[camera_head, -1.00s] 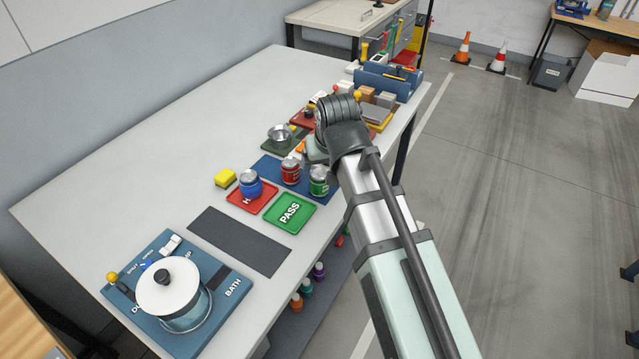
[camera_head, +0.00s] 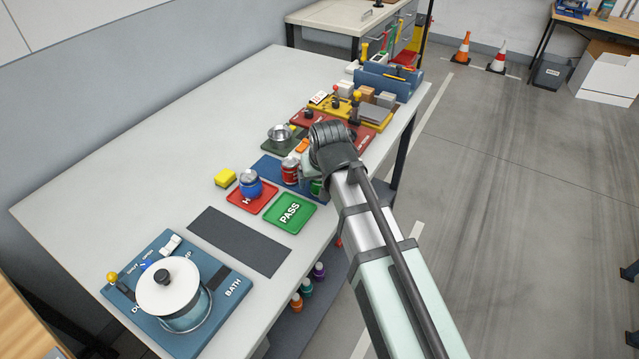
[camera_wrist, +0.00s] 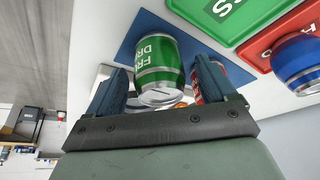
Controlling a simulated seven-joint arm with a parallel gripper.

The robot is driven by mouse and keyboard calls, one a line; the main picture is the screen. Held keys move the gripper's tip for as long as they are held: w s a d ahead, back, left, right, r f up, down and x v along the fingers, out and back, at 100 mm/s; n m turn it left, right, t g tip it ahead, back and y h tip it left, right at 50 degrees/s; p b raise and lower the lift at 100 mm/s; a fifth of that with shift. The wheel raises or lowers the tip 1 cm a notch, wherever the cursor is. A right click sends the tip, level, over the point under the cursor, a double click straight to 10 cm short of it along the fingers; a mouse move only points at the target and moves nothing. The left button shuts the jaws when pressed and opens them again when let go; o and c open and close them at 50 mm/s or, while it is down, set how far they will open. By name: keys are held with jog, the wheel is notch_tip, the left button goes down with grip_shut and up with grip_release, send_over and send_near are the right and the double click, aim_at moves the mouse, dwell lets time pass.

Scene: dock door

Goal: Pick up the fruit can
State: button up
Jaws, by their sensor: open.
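The green can (camera_wrist: 158,72) has white lettering partly reading "FR" and "DR" and a silver lid; I take it as the fruit can. It stands on a blue mat (camera_wrist: 133,38). In the head view most of the green can (camera_head: 317,187) is hidden by my arm. In the wrist view my gripper (camera_wrist: 161,66) is open, one finger on each side of the can. Whether either finger touches it I cannot tell. A red can (camera_head: 290,170) stands close by on the mat, partly behind one finger in the wrist view.
A blue can (camera_head: 250,185) stands on a red tray (camera_head: 262,201) beside the green PASS tray (camera_head: 290,214). A lidded pot (camera_head: 185,313) stands at front left.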

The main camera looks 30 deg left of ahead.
jog(key=c, duration=1.2)
